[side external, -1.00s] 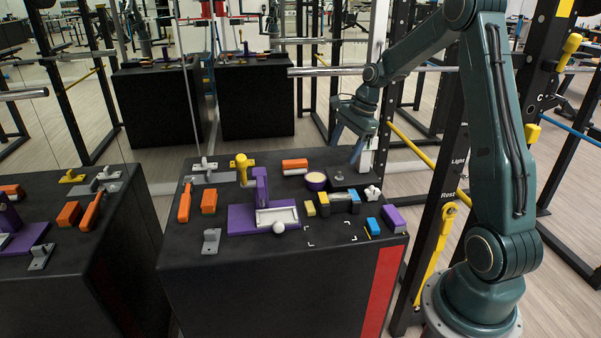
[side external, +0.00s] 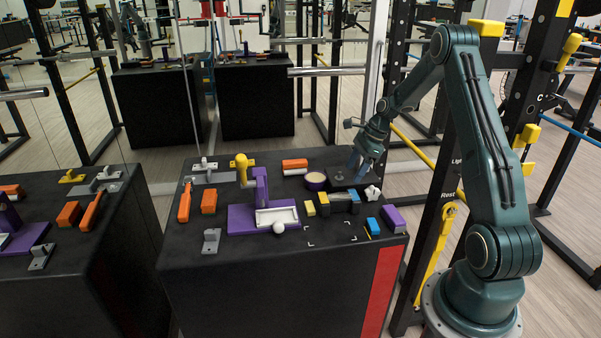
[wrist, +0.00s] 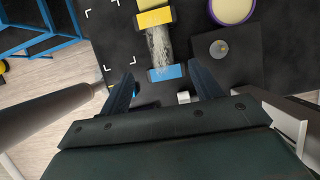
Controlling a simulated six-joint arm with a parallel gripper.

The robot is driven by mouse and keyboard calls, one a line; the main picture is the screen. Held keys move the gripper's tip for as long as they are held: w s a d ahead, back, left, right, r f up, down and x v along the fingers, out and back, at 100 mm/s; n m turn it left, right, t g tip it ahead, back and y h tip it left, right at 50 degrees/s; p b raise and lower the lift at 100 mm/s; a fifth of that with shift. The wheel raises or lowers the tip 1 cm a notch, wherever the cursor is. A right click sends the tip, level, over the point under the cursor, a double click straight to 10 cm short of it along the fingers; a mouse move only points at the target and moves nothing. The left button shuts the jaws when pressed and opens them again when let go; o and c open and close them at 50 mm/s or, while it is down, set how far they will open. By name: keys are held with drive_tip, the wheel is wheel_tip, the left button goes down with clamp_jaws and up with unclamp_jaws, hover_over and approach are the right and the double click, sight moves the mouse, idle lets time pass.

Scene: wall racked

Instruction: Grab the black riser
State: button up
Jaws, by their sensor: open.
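A low, flat black block that looks like the black riser (side external: 352,181) sits at the back right of the black table. A grey round-based knob (side external: 338,174) stands on it. In the wrist view the black riser (wrist: 240,66) is a dark square at upper right, with the knob (wrist: 218,48) on top. My gripper (side external: 357,167) is open and empty, fingers pointing down over the riser's back right part. In the wrist view my gripper (wrist: 163,72) has its fingers apart, and the riser lies beyond the right finger. Contact cannot be told.
A purple cup with a cream top (side external: 315,180) stands left of the riser. A yellow-and-blue-ended piece (side external: 338,203) lies in front. A white piece (side external: 373,192) is close on the right. A blue block (side external: 373,227) and purple block (side external: 393,218) are near the right edge.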

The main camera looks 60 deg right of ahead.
sight(339, 196)
drive_tip(key=shift+x, duration=3.45)
drive_tip(key=shift+f, duration=0.15)
drive_tip(key=shift+x, duration=2.45)
drive_tip(key=shift+c, duration=0.2)
drive_tip(key=shift+d, duration=0.1)
drive_tip(key=c, duration=1.3)
wheel_tip(339, 196, up, 20)
